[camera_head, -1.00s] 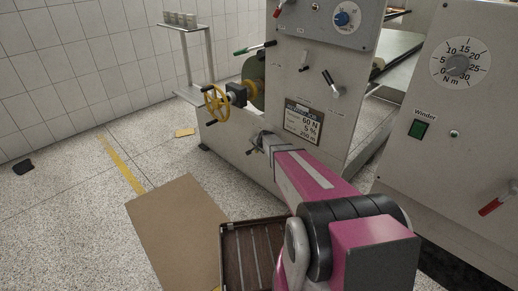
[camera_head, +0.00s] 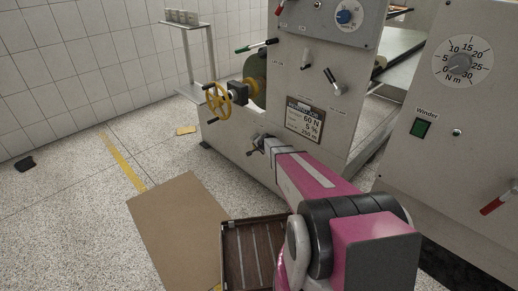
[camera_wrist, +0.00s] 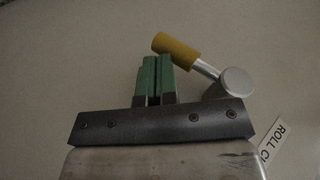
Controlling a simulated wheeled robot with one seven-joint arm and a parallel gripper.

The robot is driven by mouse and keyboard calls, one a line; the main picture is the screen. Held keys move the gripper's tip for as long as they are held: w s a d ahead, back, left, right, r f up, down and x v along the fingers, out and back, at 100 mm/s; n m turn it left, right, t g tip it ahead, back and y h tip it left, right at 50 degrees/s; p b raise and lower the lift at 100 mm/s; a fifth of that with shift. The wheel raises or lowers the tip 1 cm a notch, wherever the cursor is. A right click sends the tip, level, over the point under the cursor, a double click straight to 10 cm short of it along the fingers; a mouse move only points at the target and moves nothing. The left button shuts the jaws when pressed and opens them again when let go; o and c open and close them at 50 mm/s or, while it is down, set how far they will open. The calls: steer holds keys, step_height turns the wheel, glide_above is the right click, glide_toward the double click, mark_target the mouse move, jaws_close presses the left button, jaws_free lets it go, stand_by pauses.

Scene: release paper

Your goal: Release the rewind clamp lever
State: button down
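In the wrist view a lever stands out from the pale machine panel. It has a yellow grip (camera_wrist: 177,45), a bare metal shaft and a round silver hub (camera_wrist: 237,82).
A yellow handwheel (camera_head: 217,102) sits left of my arm's end. A brown slatted crate (camera_head: 231,243) and a cardboard sheet (camera_head: 177,228) lie on the floor. A second cabinet (camera_head: 462,142) stands at right.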

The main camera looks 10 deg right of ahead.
steer(key=shift+w+a+f, duration=0.3)
steer(key=shift+w+f, duration=0.05)
steer(key=shift+f, duration=0.05)
steer(key=shift+w+a+f+t+y, duration=0.2)
steer(key=shift+w+t+y, duration=0.15)
steer(key=shift+t, duration=0.25)
steer(key=shift+w+a+f, duration=0.2)
steer(key=shift+w+a, duration=0.05)
steer(key=shift+w, duration=0.05)
stand_by(0.5)
steer(key=shift+w+a+f+t, duration=0.1)
steer(key=shift+w+t, duration=0.1)
steer(key=shift+t, duration=0.2)
steer(key=shift+w+a+f+m+t+y, duration=0.15)
steer(key=shift+w+a+t+y, duration=0.15)
steer(key=shift+t+y, duration=0.2)
steer(key=shift+w+a+f+m+t+y, duration=0.15)
steer(key=shift+w+t+y, duration=0.2)
steer(key=shift+t, duration=0.25)
steer(key=shift+w+a+r+t+y, duration=0.2)
steer(key=shift+w+a+t+y, duration=0.25)
steer(key=shift+t, duration=0.45)
steer(key=shift+w+t, duration=0.1)
steer(key=shift+t, duration=0.2)
